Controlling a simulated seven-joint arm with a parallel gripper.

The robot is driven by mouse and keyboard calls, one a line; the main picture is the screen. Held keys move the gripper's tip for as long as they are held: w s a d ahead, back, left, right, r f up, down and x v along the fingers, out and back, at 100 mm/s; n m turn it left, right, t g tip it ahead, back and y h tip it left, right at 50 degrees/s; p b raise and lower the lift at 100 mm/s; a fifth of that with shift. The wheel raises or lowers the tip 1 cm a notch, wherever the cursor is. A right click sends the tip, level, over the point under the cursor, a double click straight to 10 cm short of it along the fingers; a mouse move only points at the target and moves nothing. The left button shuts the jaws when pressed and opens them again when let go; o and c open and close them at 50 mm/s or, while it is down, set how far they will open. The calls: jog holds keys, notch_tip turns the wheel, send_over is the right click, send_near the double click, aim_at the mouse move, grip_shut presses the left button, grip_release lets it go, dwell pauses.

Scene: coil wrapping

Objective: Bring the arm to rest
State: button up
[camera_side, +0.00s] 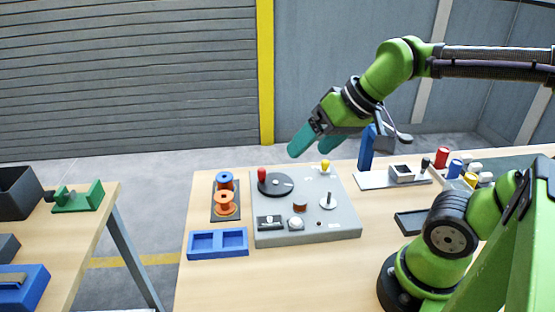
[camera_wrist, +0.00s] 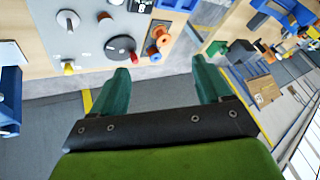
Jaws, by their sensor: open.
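My gripper (camera_side: 312,141) is raised above the back of the grey winding station (camera_side: 340,217), clear of everything. Its two teal fingers are apart and empty; the wrist view shows the gap between them (camera_wrist: 162,80). The station carries a dark round disc with a red knob (camera_side: 262,174), a yellow knob (camera_side: 325,164), a small brown coil (camera_side: 300,208) and a metal post (camera_side: 327,201). The station also shows in the wrist view (camera_wrist: 85,27), at the upper left. My arm reaches in from the right.
A blue spool (camera_side: 225,178) and an orange spool (camera_side: 225,204) stand on a dark holder left of the station. A blue two-compartment tray (camera_side: 218,243) lies in front of them. A blue upright block (camera_side: 366,148) stands right of my gripper. A second table (camera_side: 82,238) is at left.

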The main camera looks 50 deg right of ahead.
jog(key=shift+s+f, duration=0.75)
jog(key=shift+s, duration=0.35)
dwell(0.5)
